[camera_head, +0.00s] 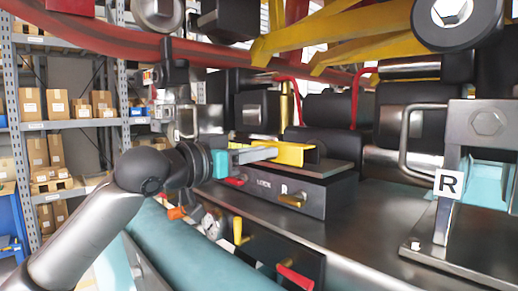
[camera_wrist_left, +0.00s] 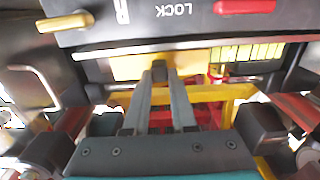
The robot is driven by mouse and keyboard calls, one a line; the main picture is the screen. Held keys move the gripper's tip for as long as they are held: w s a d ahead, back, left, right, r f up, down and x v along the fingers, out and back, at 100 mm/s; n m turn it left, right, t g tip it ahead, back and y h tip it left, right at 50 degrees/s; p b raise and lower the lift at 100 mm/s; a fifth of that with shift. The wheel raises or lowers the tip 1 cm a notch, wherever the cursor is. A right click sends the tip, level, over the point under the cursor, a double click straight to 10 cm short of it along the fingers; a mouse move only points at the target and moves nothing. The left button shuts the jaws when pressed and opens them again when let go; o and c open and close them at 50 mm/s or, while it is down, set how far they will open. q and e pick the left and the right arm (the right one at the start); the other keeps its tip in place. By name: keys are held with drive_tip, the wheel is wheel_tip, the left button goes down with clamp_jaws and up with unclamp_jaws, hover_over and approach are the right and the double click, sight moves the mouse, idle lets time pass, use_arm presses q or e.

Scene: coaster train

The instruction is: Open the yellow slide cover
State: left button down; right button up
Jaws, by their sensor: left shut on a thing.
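The yellow slide cover (camera_head: 297,154) lies on top of a dark box with a LOCK label on its front. My left gripper (camera_head: 272,153), with a teal body, reaches it from the left. In the left wrist view the two long grey fingers of my left gripper (camera_wrist_left: 160,72) come together at the yellow cover (camera_wrist_left: 127,67), under the upside-down labelled panel. My right gripper is not in view.
The panel (camera_head: 262,186) carries a red lever (camera_head: 234,181) and a yellow lever (camera_head: 291,200). Below it are another yellow lever (camera_head: 238,231) and a red one (camera_head: 295,278). A metal bracket (camera_head: 484,130) with an R plate stands at right. Shelves with cartons (camera_head: 57,104) stand at left.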

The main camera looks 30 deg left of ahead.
use_arm(q)
drive_tip(key=c, duration=0.9)
unclamp_jaws()
drive_tip(key=shift+o, duration=0.9)
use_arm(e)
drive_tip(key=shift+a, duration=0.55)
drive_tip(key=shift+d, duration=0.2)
